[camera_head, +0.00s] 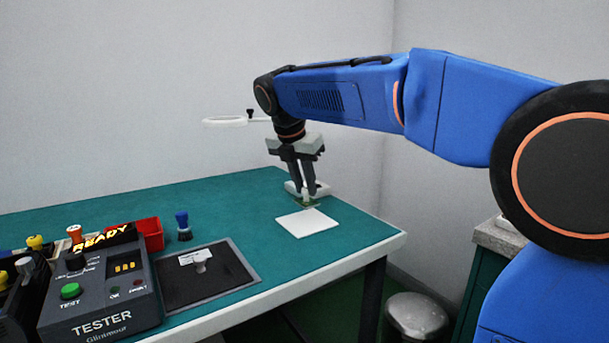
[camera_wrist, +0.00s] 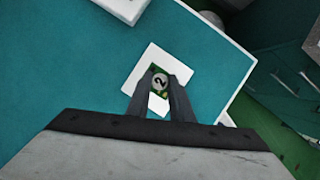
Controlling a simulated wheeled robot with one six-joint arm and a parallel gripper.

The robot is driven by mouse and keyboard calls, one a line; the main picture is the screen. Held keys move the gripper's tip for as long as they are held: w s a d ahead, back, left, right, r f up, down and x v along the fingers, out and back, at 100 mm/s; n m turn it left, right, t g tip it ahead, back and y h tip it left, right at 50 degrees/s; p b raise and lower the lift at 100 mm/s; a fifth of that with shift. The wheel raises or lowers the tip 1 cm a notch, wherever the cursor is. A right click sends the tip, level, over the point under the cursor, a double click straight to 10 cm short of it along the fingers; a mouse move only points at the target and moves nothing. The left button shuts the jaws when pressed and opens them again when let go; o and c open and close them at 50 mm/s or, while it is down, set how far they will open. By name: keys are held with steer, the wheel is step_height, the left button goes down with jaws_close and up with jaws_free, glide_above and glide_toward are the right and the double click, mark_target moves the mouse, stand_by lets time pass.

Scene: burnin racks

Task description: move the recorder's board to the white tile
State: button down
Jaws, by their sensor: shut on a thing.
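The white tile (camera_head: 307,222) lies flat on the green table near its right end; it also shows in the wrist view (camera_wrist: 152,60). My gripper (camera_head: 303,195) points down just behind the tile in the head view. It is shut on a small green board (camera_head: 308,204). In the wrist view the fingers of my gripper (camera_wrist: 161,77) hold the board (camera_wrist: 160,82), which bears a round grey disc marked 2. There the board appears over the tile, with white around it. The gap between board and tile is unclear.
A tester (camera_head: 104,285) with a lit READY sign stands at front left, beside a dark framed mat (camera_head: 215,283). A red bin (camera_head: 150,233) and a blue-topped stamp-like item (camera_head: 183,226) stand behind. A white lamp ring (camera_head: 224,121) hangs behind my arm.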

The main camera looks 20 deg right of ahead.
mark_target(305, 201)
steer(key=shift+f, duration=2.35)
steer(key=shift+f, duration=0.2)
steer(key=c, duration=1.5)
jaws_free()
steer(key=shift+r, duration=3.5)
